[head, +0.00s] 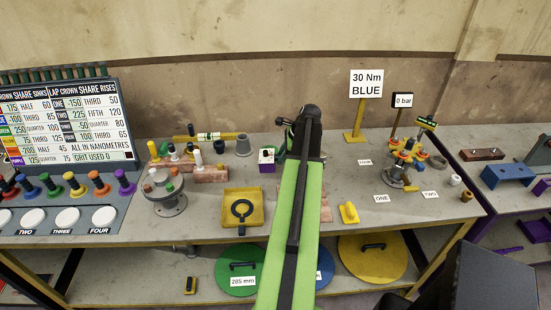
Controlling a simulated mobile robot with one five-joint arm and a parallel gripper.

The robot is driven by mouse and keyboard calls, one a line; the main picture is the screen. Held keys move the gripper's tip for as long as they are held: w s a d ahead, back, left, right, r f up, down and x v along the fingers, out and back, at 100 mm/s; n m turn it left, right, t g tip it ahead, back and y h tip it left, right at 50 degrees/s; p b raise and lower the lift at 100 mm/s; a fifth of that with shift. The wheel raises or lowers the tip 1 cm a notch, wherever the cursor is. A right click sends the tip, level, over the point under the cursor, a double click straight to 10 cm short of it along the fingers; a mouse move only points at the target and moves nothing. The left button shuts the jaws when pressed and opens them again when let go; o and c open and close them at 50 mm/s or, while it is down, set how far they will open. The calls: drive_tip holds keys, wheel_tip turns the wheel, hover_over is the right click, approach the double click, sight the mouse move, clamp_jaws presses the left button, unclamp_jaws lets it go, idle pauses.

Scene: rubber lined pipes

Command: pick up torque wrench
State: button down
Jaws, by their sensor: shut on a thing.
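My gripper (288,126) is at the far end of my green and black arm, above the back middle of the bench. Its jaws are small and mostly hidden by my own arm. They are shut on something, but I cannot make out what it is. I cannot identify a torque wrench for certain.
A "30 Nm BLUE" sign (366,83) stands behind. A yellow valve assembly (405,153) stands right. Coloured discs lie below.

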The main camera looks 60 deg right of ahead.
drive_tip(key=s+d+r+p, duration=0.4)
drive_tip(key=s+d+r, duration=0.1)
drive_tip(key=d, duration=0.2)
drive_tip(key=shift+s+r, duration=0.2)
drive_tip(key=shift+s, duration=0.15)
